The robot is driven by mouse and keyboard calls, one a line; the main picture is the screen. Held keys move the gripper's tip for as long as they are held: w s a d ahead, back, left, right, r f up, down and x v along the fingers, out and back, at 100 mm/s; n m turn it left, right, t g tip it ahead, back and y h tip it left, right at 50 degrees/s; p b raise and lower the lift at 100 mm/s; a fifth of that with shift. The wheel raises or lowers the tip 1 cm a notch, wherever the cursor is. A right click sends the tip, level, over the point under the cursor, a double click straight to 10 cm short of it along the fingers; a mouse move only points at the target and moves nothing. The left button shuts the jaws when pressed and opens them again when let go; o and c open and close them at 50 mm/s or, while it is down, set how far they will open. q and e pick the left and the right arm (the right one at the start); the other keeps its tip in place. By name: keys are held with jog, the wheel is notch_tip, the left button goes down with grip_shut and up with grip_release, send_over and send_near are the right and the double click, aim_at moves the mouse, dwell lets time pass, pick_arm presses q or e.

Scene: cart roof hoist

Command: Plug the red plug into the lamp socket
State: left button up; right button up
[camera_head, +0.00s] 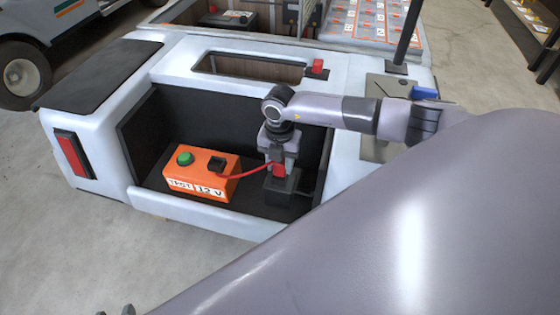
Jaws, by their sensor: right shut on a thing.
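My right gripper (278,160) points down inside the cart's open compartment and is shut on the red plug (279,170). Its fingers hide the plug's upper part. A black block (282,190), which looks like the lamp socket, stands directly under the plug on the compartment floor. I cannot tell whether the plug is in it or just above it. A red cable (240,177) runs from the plug to an orange 12 V test box (200,173) with a green button. Small grey tips at the bottom left edge may be my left gripper (116,311); their state is unclear.
The white cart body (200,222) surrounds the compartment, with a front sill and side walls close to the gripper. A dark post (407,35) rises at the right. A red tail light (72,153) is at the left. My own arm covers the lower right.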

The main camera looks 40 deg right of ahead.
pick_arm(q)
jog(key=shift+f+b, duration=0.25)
jog(key=shift+b, duration=0.05)
pick_arm(e)
jog(key=shift+f, duration=0.6)
jog(key=o, duration=1.1)
jog(key=shift+o, duration=0.2)
jog(key=shift+r, duration=0.4)
notch_tip(320, 180, up, 6)
jog(key=shift+f+p, duration=0.2)
jog(key=shift+p, duration=0.85)
jog(key=shift+r, duration=0.45)
pick_arm(q)
jog(key=shift+s+a+r, duration=0.1)
jog(key=shift+s+a, duration=0.2)
jog(key=shift+a, duration=0.2)
